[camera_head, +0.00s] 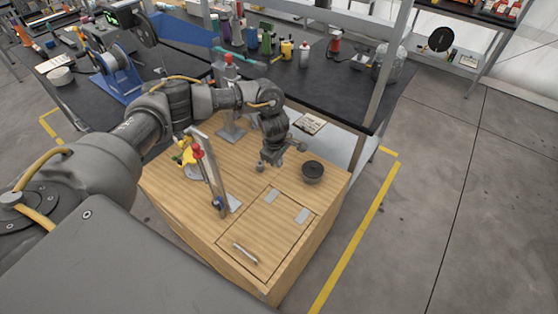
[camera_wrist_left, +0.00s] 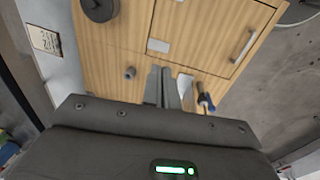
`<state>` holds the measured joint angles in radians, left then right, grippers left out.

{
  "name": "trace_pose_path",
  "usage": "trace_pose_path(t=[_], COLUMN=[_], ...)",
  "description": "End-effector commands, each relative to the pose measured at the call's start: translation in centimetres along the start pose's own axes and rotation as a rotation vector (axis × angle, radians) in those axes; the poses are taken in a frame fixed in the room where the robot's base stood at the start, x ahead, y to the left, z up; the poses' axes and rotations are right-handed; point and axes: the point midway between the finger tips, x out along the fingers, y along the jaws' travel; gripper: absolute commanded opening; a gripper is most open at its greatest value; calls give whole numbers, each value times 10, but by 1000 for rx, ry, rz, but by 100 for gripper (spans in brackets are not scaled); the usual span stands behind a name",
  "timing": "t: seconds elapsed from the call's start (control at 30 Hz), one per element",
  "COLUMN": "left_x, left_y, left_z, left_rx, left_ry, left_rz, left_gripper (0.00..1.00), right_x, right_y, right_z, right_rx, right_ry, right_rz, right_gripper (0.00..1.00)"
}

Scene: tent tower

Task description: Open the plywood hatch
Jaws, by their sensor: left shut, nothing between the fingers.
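The plywood hatch (camera_head: 264,232) lies flat and closed in the top of a wooden box (camera_head: 164,191). Its metal handle (camera_head: 245,253) is at the near edge, and two grey hinge plates (camera_head: 272,195) (camera_head: 302,215) are at the far edge. In the left wrist view the hatch (camera_wrist_left: 205,32) is at upper right, with its handle (camera_wrist_left: 243,47) at its right side. My left gripper (camera_head: 268,163) is over the box top, beyond the hinge side and away from the handle. Its fingers (camera_wrist_left: 162,84) are shut and empty. My right gripper is not in view.
A black round knob (camera_head: 312,172) is on the box right of my gripper. A cluttered dark workbench (camera_head: 335,90) is behind. Open floor (camera_head: 450,210) lies to the right.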

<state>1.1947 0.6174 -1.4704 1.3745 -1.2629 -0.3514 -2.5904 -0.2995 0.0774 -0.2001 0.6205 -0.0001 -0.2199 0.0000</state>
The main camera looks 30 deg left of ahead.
Motion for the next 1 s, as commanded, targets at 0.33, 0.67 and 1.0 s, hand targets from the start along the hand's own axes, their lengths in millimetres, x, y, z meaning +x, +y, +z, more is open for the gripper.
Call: trace_pose_path(t=[0.33, 0.67, 1.0], left_x=[0, -15, -83], left_y=[0, 1, 1], left_z=[0, 0, 0], left_rx=[0, 1, 3], left_ry=[0, -2, 2], left_rz=[0, 3, 5], left_gripper=[33, 33, 33], right_x=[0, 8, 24], right_y=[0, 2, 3], right_z=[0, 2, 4], right_rx=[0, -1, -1], right_ry=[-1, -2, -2], right_rz=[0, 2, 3], right_gripper=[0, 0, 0])
